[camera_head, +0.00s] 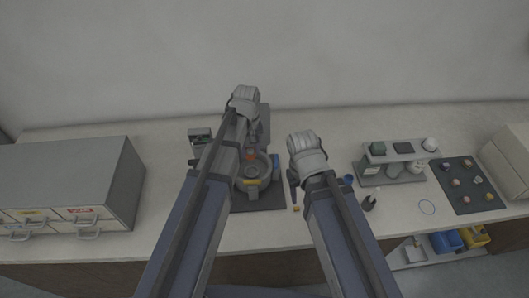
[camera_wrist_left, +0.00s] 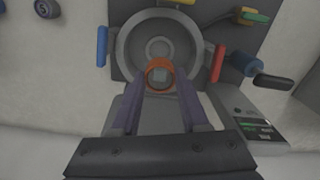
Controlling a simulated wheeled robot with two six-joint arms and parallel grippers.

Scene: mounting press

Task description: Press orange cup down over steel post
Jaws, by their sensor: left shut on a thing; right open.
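The orange cup (camera_wrist_left: 160,75) is between the two fingertips of my left gripper (camera_wrist_left: 160,92), which is shut on it. A small part of the cup (camera_head: 251,155) shows below the left wrist in the head view. Behind the cup, in the left wrist view, is the grey round press base (camera_wrist_left: 124,47), with a smaller pale ring at its middle. I cannot clearly make out the steel post; the cup and gripper may hide it. My right gripper (camera_head: 292,186) is open and empty, right of the press base (camera_head: 253,190).
A blue handle (camera_wrist_left: 102,46) and a red handle (camera_wrist_left: 218,63) flank the base. A grey drawer cabinet (camera_head: 75,180) stands left. A grey stand (camera_head: 393,165) and a dark mat (camera_head: 467,185) with several small parts are at right. Bare table lies behind the mat.

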